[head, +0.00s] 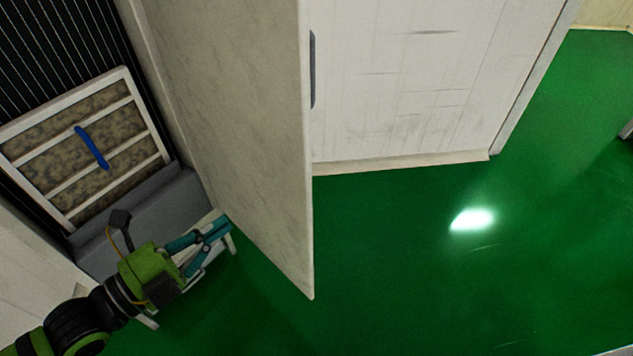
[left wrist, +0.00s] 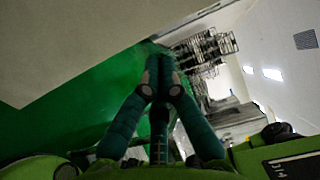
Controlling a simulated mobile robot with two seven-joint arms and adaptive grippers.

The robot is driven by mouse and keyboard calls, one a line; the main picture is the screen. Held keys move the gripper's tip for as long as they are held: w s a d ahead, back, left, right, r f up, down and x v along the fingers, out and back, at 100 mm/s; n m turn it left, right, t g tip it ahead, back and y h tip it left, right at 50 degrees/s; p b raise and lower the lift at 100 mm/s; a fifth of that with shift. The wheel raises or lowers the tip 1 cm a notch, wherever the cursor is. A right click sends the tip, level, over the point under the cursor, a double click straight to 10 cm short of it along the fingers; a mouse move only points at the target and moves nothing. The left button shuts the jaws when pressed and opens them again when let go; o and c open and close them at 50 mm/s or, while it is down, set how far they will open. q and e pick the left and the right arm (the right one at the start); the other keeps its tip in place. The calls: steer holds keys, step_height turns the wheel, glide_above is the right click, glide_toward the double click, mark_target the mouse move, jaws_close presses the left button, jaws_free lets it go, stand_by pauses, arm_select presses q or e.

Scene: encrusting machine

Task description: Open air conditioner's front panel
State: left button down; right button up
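The air conditioner's front panel (head: 240,130) is a tall off-white door that stands swung outward, well away from the cabinet opening. Inside the opening is a framed filter (head: 60,165) with a blue handle (head: 92,147). My left gripper (head: 226,225), with teal fingers, is low in front of the opening, on the panel's inner side. It looks apart from the panel. In the left wrist view its fingertips (left wrist: 165,65) come together with nothing seen between them. A pale flat surface (left wrist: 70,40), probably the panel, fills the upper left there. My right gripper is not in view.
A white wall or cabinet (head: 420,80) stands beyond the panel. A dark handle (head: 312,70) shows at the panel's edge; which surface bears it is unclear. The green floor (head: 410,260) is clear to the right. A grey ledge (head: 150,215) lies below the filter.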

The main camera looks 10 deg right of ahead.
mark_target(295, 171)
arm_select(q)
steer(key=p+x, duration=0.3)
steer(key=x, duration=0.9)
steer(key=shift+w+d+r+p, duration=0.1)
steer(key=shift+w+d+p, duration=0.1)
steer(key=shift+w+p, duration=0.2)
steer(key=shift+w+d, duration=0.3)
steer(key=shift+d, duration=0.1)
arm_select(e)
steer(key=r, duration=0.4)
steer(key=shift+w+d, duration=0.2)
